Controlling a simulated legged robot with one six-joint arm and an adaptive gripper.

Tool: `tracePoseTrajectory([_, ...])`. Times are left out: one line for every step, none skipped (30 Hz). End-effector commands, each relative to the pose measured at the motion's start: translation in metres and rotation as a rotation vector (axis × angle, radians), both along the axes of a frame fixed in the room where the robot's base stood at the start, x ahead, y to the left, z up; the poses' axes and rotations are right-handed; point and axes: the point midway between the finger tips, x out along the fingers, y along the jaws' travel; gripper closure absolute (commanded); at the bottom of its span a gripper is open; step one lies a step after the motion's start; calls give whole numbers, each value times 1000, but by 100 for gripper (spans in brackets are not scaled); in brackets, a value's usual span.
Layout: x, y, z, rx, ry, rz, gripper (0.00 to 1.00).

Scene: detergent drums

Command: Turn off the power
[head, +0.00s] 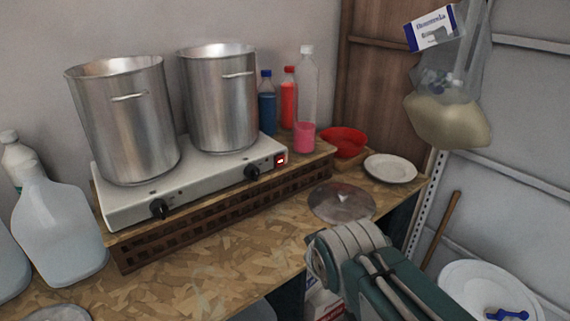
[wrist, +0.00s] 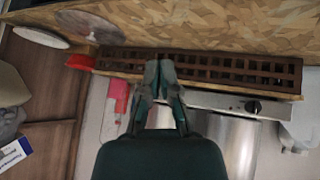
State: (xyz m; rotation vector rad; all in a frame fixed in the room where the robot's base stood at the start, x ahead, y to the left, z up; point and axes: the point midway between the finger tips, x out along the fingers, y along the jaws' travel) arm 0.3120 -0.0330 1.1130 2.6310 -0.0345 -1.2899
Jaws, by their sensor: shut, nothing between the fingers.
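A white double hot plate (head: 210,181) stands on a brown lattice crate (head: 228,205). Its red power switch (head: 280,159), with a pale mark, is at the right end of the front face. Two black knobs (head: 158,208) are on the same face. In the wrist view, which looks upside down, my gripper (wrist: 160,65) is shut and empty, its fingertips in front of the crate's lattice. The hot plate's front (wrist: 215,101) and one knob (wrist: 254,106) show to its right. I cannot see the switch there. The head view shows my arm at lower right, but no clear fingertips.
Two steel pots (head: 123,121) stand on the hot plate. Bottles (head: 306,105), a red bowl (head: 343,142) and a white plate (head: 390,168) are to its right. A round lid (head: 341,201) lies near the bench edge. A bag (head: 448,117) hangs at right. Bare bench lies in front.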

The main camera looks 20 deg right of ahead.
Motion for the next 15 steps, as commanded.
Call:
tracePoseTrajectory([15, -9, 0, -49, -29, 21, 100])
tracePoseTrajectory([23, -15, 2, -80, -53, 37, 100])
tracePoseTrajectory([35, -21, 3, -123, -82, 61, 100])
tracePoseTrajectory([43, -26, 5, -156, -103, 80, 100])
tracePoseTrajectory([51, -31, 6, -188, -123, 98, 100])
tracePoseTrajectory([61, -36, 7, -232, -149, 125, 100])
tracePoseTrajectory([69, -41, 8, -264, -169, 144, 100])
tracePoseTrajectory([77, -45, 9, -296, -188, 166, 100])
tracePoseTrajectory([86, -50, 10, -339, -215, 193, 100])
tracePoseTrajectory([93, -54, 11, -372, -232, 215, 100])
tracePoseTrajectory([101, -58, 12, -403, -251, 236, 100])
tracePoseTrajectory([109, -63, 13, -445, -276, 266, 100])
tracePoseTrajectory([116, -66, 13, -477, -295, 290, 100])
tracePoseTrajectory([122, -69, 13, -506, -311, 312, 100])
tracePoseTrajectory([130, -73, 13, -547, -337, 343, 100])
